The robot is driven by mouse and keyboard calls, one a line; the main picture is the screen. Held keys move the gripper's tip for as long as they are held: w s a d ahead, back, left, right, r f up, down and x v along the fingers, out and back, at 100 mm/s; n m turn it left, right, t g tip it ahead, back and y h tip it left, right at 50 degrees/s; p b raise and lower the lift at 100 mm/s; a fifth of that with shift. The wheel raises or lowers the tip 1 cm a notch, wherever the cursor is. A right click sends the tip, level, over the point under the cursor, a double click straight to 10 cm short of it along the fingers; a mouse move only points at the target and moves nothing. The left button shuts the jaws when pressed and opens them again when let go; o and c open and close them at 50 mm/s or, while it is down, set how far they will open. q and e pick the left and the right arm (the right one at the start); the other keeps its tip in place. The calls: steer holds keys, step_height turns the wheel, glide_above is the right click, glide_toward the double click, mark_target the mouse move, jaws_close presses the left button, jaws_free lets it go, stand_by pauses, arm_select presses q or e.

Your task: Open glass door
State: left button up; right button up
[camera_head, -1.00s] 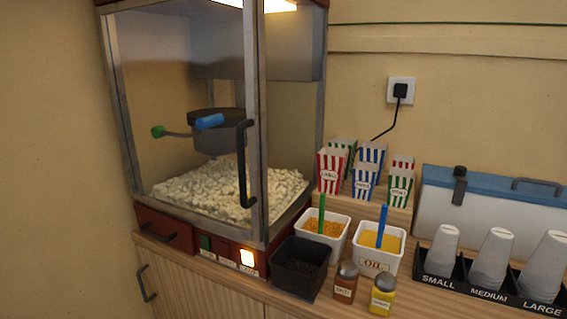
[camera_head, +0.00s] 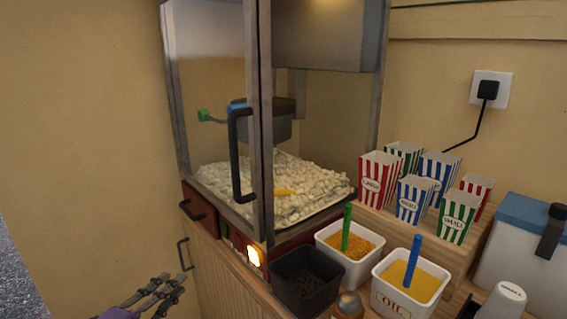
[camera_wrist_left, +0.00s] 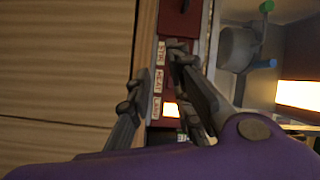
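The popcorn machine's glass door (camera_head: 207,75) has a grey metal frame and looks shut from here. Its black vertical handle (camera_head: 236,155) is near the door's right edge. My left gripper (camera_head: 168,288) is at the bottom left of the head view, below and left of the handle and apart from it. In the left wrist view, its fingers (camera_wrist_left: 156,72) are spread with nothing between them, in front of the machine's switch panel (camera_wrist_left: 158,85). The handle cannot be made out in the wrist view. My right gripper is not in view.
Popcorn (camera_head: 300,190) lies inside the machine. A red drawer (camera_head: 200,205) and a wooden cabinet with a black handle (camera_head: 182,254) are below. A black bin (camera_head: 300,285), white tubs (camera_head: 345,262) and striped boxes (camera_head: 380,180) crowd the right. The wall side at left is clear.

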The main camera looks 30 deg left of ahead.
arm_select(q)
steer(key=w+d+r+m+t+h, duration=0.1)
steer(key=w+r+m+h, duration=0.15)
steer(key=r, duration=0.35)
steer(key=w+r+m+t+h, duration=0.1)
steer(key=r+m, duration=0.3)
steer(key=r, duration=0.1)
step_height(320, 180, up, 19)
steer(key=m+g+h, duration=0.5)
steer(key=m+h, duration=0.3)
steer(key=m, duration=1.5)
glide_above(237, 194)
steer(key=shift+w+a+r, duration=0.15)
steer(key=shift+w+a, duration=0.1)
steer(key=shift+w, duration=0.1)
jaws_close()
